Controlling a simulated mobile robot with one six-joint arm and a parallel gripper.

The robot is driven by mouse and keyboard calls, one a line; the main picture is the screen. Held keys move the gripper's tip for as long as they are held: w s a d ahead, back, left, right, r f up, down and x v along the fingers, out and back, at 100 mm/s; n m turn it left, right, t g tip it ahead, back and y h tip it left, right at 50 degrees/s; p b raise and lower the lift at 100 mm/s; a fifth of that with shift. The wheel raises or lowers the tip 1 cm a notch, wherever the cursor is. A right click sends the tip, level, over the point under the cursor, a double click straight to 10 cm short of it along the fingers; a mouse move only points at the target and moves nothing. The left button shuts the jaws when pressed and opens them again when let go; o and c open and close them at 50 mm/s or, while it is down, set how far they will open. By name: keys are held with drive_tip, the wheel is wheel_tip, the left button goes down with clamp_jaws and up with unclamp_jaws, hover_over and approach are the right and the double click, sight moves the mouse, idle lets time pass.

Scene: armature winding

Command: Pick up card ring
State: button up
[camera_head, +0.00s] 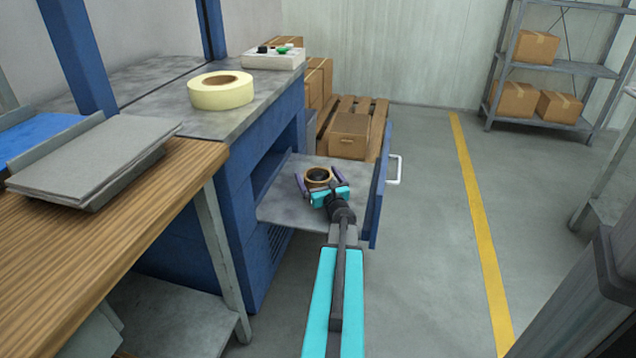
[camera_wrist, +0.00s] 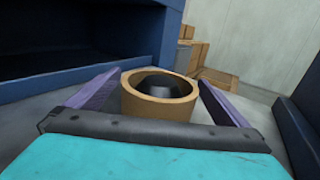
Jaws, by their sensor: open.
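The card ring (camera_head: 318,183) is a short tan ring with a dark core inside it. It sits upright on the grey floor of the pulled-out drawer (camera_head: 290,207) of the blue cabinet. My gripper (camera_head: 318,181) is open, with its two purple fingers on either side of the ring. In the wrist view the ring (camera_wrist: 158,105) stands between the purple fingers (camera_wrist: 157,92), with visible gaps on both sides. The ring's lower front edge is hidden by the dark bar of my gripper.
The drawer's blue front (camera_head: 379,195) with a white handle (camera_head: 394,170) stands close right of my gripper. A cream tape roll (camera_head: 205,95) and a control box (camera_head: 274,58) are on the cabinet top. A carton (camera_head: 349,136) lies on a pallet behind.

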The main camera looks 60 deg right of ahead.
drive_tip(key=c, duration=1.1)
drive_tip(key=shift+r, duration=0.1)
wheel_tip(320, 180, up, 10)
drive_tip(key=p, duration=0.4)
